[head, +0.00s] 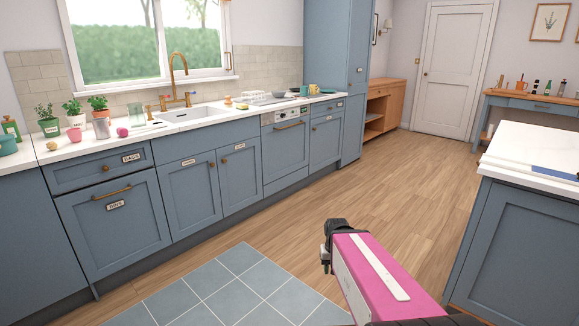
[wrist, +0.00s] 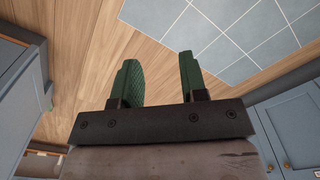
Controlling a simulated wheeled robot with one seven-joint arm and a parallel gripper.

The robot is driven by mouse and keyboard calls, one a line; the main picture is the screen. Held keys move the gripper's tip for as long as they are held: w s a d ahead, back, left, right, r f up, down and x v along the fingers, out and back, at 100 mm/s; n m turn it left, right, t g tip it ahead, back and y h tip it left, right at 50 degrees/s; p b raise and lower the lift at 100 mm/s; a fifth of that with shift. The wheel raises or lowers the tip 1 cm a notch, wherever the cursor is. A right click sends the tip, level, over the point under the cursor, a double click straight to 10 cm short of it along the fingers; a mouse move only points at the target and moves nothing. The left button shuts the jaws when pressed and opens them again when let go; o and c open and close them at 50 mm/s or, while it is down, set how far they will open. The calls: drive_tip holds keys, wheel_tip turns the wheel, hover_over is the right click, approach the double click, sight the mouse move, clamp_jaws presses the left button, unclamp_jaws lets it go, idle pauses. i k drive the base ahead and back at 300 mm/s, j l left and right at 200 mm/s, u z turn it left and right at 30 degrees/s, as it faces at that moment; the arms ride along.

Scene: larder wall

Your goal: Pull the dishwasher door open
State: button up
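The dishwasher (head: 285,155) is in the row of blue units along the left wall in the head view, right of the sink. It has a light control panel at the top and a brass bar handle (head: 290,126) below it. Its blue front door looks shut. My gripper (head: 327,252) is out over the floor, well apart from the dishwasher. In the wrist view, my gripper (wrist: 159,68) has its two green-padded fingers apart with nothing between them. I cannot make out the dishwasher in the wrist view.
A white-topped blue island (head: 520,235) stands at the right. A grey tiled patch (head: 235,290) lies on the wooden floor (head: 380,195). The floor between the units and island is clear. Another bar-handled unit (head: 115,225) is at the left; plants and dishes line the counter.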

sight(285, 144)
drive_tip(key=i+l, duration=0.1)
drive_tip(key=i, duration=1.1)
drive_tip(key=i+l, duration=0.1)
drive_tip(key=i, duration=1.1)
